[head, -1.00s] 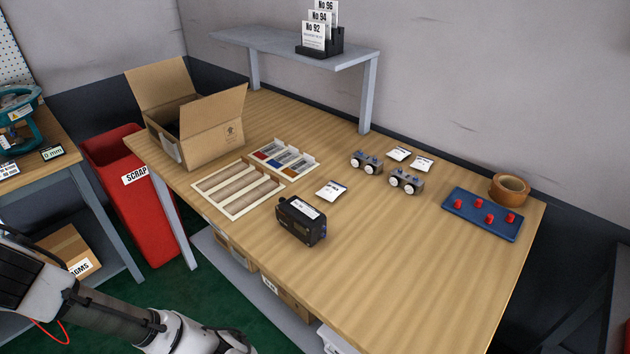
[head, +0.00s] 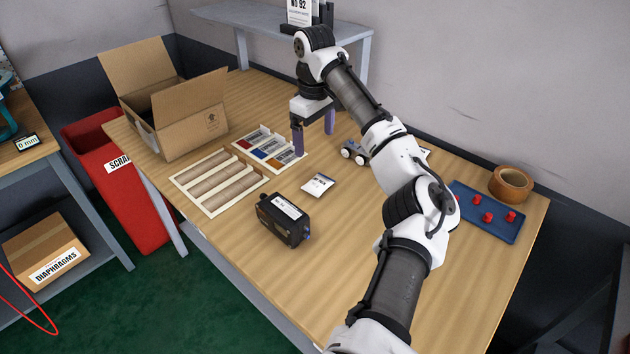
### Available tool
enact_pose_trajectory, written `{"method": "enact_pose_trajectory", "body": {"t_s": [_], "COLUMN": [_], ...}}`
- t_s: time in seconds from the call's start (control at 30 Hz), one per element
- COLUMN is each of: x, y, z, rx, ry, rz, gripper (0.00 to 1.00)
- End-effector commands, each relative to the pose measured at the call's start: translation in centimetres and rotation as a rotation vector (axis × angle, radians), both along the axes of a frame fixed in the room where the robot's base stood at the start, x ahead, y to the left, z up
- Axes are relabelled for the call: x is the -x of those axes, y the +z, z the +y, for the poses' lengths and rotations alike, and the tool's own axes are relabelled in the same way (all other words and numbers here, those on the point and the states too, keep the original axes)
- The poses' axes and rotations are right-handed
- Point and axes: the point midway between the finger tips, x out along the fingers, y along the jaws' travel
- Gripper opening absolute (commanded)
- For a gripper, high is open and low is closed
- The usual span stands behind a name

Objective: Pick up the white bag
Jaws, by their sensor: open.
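A small white bag (head: 318,185) with a dark printed label lies flat on the table, behind the black positioner (head: 284,219). Part of another white packet (head: 426,152) shows at the back, mostly hidden by my arm. My gripper (head: 314,139) is open and empty, with its purple fingers pointing down. In the picture it is above the near white bag and apart from it, beside the tray of coloured parts (head: 268,148). Its exact height over the table is hard to tell.
An open cardboard box (head: 190,133) and a slotted tray (head: 216,186) are on the left. A grey gauge block (head: 354,152) is partly behind my arm. A blue tray with red knobs (head: 507,229) and a tape roll (head: 511,183) are on the right. The table's front is clear.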

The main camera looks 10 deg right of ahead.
Motion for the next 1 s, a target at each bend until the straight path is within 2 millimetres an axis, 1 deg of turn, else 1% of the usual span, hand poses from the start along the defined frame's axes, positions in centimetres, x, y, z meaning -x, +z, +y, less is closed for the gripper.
{"method": "enact_pose_trajectory", "body": {"t_s": [0.2, 0.3, 0.43, 0.67, 0.9, 1.0], "x": [0.1, 0.1, 0.0, 0.0, 0.0, 0.0], "y": [-4.2, -5.8, -7.3, -9.0, -12.5, -13.2], "z": [0.1, 0.1, 0.0, -0.1, -0.3, -0.2], "rx": [-0.006, -0.003, -0.001, -0.001, -0.001, -0.001], "ry": [0.002, 0.001, 0.001, 0.0, 0.0, 0.001], "rz": [0.005, 0.004, 0.002, 0.002, 0.002, 0.001], "gripper": [0.9, 0.9, 0.9, 0.9, 0.9, 0.9]}}
